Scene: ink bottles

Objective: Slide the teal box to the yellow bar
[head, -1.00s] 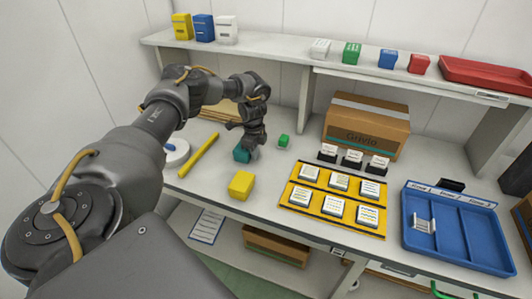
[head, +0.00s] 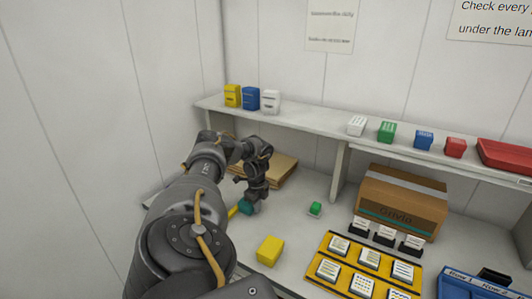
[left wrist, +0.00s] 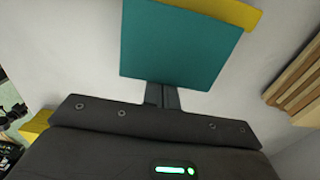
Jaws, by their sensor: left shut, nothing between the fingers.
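The teal box (head: 246,207) stands on the table below my left gripper (head: 258,199). The yellow bar (head: 232,212) lies just left of the box, partly hidden by my arm. In the left wrist view the teal box (left wrist: 180,45) fills the upper middle, and the yellow bar (left wrist: 225,10) runs along its far edge with no clear gap. My left gripper (left wrist: 162,97) is shut and empty, its fingertips at the near side of the box. I cannot tell for sure whether box and bar touch. My right gripper is out of view.
A yellow block (head: 270,250) stands on the table nearer to me, and a small green block (head: 315,208) stands to the right. A cardboard box (head: 400,205) and a yellow tray (head: 338,283) are farther right. A wooden stack (head: 283,166) lies behind the gripper.

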